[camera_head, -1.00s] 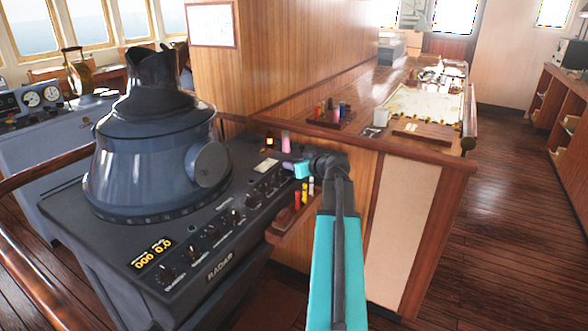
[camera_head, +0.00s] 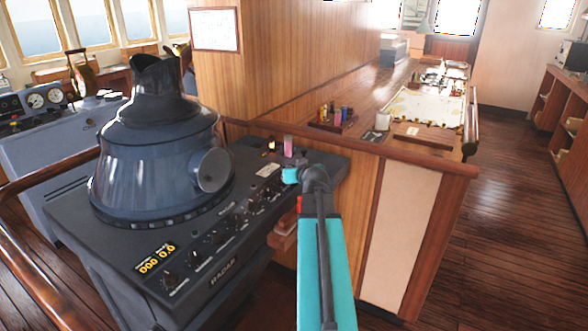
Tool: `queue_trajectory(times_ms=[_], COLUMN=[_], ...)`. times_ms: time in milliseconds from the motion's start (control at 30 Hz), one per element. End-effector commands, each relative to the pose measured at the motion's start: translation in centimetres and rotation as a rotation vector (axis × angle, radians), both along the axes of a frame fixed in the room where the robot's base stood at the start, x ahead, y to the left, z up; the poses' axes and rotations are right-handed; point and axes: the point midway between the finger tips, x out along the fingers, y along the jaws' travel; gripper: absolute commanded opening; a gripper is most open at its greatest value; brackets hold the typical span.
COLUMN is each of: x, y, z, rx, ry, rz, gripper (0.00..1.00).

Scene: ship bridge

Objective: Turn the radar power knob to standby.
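The radar console (camera_head: 130,262) stands at the left. Its sloped front panel carries a row of several dark knobs (camera_head: 218,238), running from the front left up to the right. The lettering is too small to tell which knob is the power knob. My gripper (camera_head: 288,176), teal and dark, is over the far right end of the panel, close to the last knobs. My arm comes up from the bottom of the picture and hides part of the panel's right end. I cannot tell whether the gripper touches a knob or whether its fingers are apart.
A large radar hood (camera_head: 155,160) rises from the console. A small lit lamp (camera_head: 271,146) and a pink item (camera_head: 288,146) are behind my gripper. A wooden chart counter (camera_head: 345,128) stands close on the right. Open floor (camera_head: 500,230) lies farther right.

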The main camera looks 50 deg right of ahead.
Motion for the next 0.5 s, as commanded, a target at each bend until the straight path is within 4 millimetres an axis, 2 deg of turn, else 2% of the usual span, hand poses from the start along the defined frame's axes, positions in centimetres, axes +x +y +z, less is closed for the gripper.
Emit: queue_trajectory(times_ms=[333,367,433,500], x=[-0.04,-0.04,-0.04,-0.03], y=[-0.01,-0.01,0.00,0.00], z=[-0.10,-0.10,-0.10,-0.09], rx=[0.001,0.001,0.000,0.000], ry=[0.002,0.002,0.001,0.001], rz=[-0.001,-0.001,-0.001,-0.001], gripper=[0.00,0.28,0.40,0.41])
